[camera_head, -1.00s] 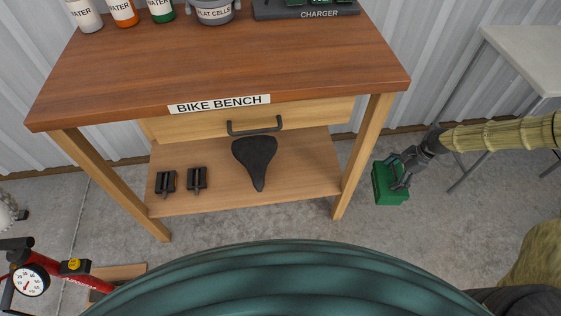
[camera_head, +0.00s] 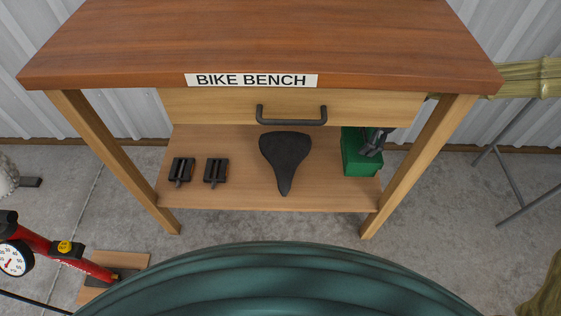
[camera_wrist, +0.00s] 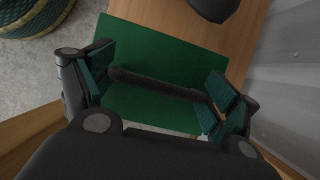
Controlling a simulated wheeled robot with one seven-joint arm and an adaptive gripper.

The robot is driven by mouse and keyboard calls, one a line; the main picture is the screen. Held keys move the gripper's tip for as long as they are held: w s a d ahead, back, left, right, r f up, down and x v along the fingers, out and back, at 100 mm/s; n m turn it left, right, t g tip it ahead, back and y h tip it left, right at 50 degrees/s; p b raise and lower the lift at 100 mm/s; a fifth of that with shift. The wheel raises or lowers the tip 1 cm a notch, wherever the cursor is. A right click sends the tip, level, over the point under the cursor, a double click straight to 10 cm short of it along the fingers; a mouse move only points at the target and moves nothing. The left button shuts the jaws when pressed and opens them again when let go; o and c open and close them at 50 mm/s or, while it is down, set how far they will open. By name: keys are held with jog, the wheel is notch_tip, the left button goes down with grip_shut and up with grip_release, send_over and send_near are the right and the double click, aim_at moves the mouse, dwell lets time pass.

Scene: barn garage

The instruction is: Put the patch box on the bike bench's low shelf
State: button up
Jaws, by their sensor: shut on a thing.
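The patch box is a green box (camera_head: 360,160) at the right end of the bike bench's low shelf (camera_head: 235,200), to the right of the black saddle. My gripper (camera_head: 374,142) is at the box's top right, partly hidden behind the bench's drawer and right leg. In the wrist view, my gripper (camera_wrist: 158,88) is shut on the dark bar handle (camera_wrist: 155,84) across the green box (camera_wrist: 140,45), with shelf wood beside and beyond it. I cannot tell whether the box's underside touches the shelf.
A black saddle (camera_head: 285,160) and two black pedals (camera_head: 182,170) (camera_head: 216,171) lie on the low shelf. The bench legs and drawer (camera_head: 290,107) frame the shelf opening. A red pump (camera_head: 50,249) stands on the floor at left.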

jog(key=shift+s+a, duration=0.1)
jog(key=shift+s, duration=0.05)
jog(key=shift+f, duration=0.3)
jog(key=shift+f+b, duration=1.55)
jog(key=shift+f, duration=3.1)
jog(key=shift+f, duration=0.1)
jog(key=o, duration=0.9)
jog(key=p+v, duration=0.3)
jog(key=v, duration=0.9)
jog(key=shift+p, duration=0.4)
